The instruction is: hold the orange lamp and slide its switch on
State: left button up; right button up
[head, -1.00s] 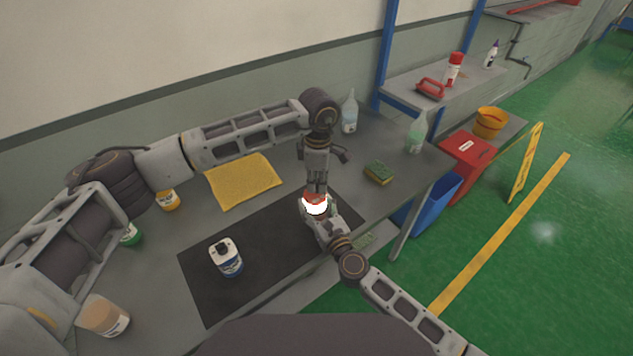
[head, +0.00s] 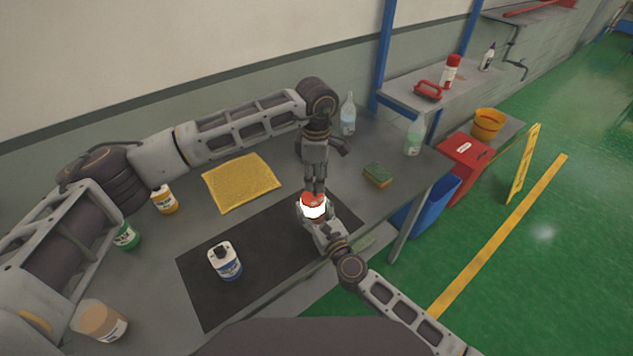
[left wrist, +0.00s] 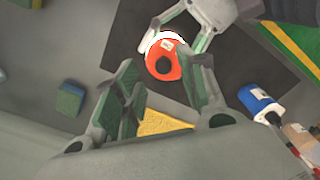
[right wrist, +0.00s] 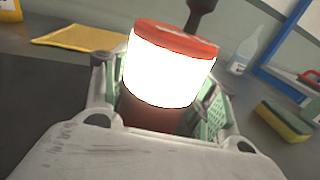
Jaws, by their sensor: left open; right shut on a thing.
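The orange lamp (head: 313,208) has an orange top and a glowing white band, so it is lit. It stands upright in my right gripper (head: 309,212), which is shut on its lower part. In the right wrist view the lamp (right wrist: 168,68) shows between the green-padded fingers. My left gripper (head: 315,188) points down just above the lamp. In the left wrist view its fingers are apart and the lamp's orange top (left wrist: 158,72), with a dark round spot and a small pale label, lies beyond them. I cannot tell whether the fingers touch the lamp.
A black mat (head: 205,295) lies on the grey bench, with a white-and-blue bottle (head: 225,262) on it. A yellow cloth (head: 240,182) lies behind. A sponge (head: 377,175) and clear bottles stand to the right. A yellow bottle (head: 165,200) and other containers stand at left.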

pick_arm(q)
notch_tip(320, 180, up, 9)
dwell(0.5)
pick_arm(e)
jog(key=o, duration=1.4)
jog(key=shift+v, duration=5.95)
